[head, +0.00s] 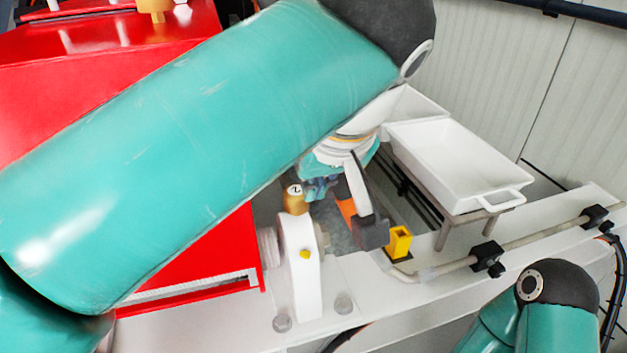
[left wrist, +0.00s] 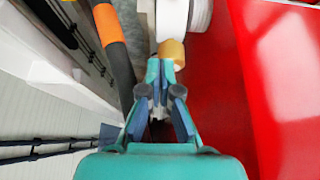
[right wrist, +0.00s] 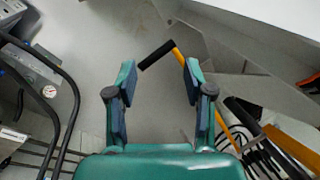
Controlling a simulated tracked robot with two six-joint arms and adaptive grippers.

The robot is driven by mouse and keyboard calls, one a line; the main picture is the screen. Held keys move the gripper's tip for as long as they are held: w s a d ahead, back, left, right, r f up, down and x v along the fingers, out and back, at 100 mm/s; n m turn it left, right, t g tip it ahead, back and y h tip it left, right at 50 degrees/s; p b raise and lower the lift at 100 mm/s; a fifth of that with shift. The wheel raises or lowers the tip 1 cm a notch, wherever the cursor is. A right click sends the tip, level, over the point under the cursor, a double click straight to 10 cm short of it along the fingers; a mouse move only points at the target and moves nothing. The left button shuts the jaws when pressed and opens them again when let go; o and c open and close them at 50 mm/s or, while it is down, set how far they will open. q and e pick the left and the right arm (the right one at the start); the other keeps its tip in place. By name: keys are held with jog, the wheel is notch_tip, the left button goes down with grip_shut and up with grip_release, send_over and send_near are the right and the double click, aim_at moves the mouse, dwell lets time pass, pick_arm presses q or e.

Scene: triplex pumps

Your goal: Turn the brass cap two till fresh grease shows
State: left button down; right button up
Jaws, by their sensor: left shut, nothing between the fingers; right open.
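The brass cap two (head: 295,199), marked with a 2 on its white top, sits upright on a white pump housing (head: 303,265). It also shows in the left wrist view (left wrist: 172,52). My left gripper (head: 316,187) is just beside the cap, partly hidden behind my own arm. In the left wrist view its fingers (left wrist: 161,68) are together and empty, their tips close to the cap; I cannot tell whether they touch it. My right gripper (right wrist: 158,75) is open and empty, away from the cap. I cannot make out any grease.
A red pump body (head: 190,272) lies left of the housing. A dark lever with an orange band (left wrist: 106,27) stands close to my left gripper. A yellow block (head: 398,243) and a white tray (head: 455,165) are to the right. Another brass cap (head: 153,8) shows at top left.

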pick_arm(q)
jog(key=shift+s+f+b, duration=0.1)
jog(key=shift+f+b, duration=0.6)
jog(key=shift+f, duration=0.55)
jog(key=shift+a, duration=0.2)
jog(key=shift+a, duration=0.2)
jog(key=shift+s+a, duration=0.3)
jog(key=shift+a, duration=0.6)
jog(key=shift+s, duration=0.25)
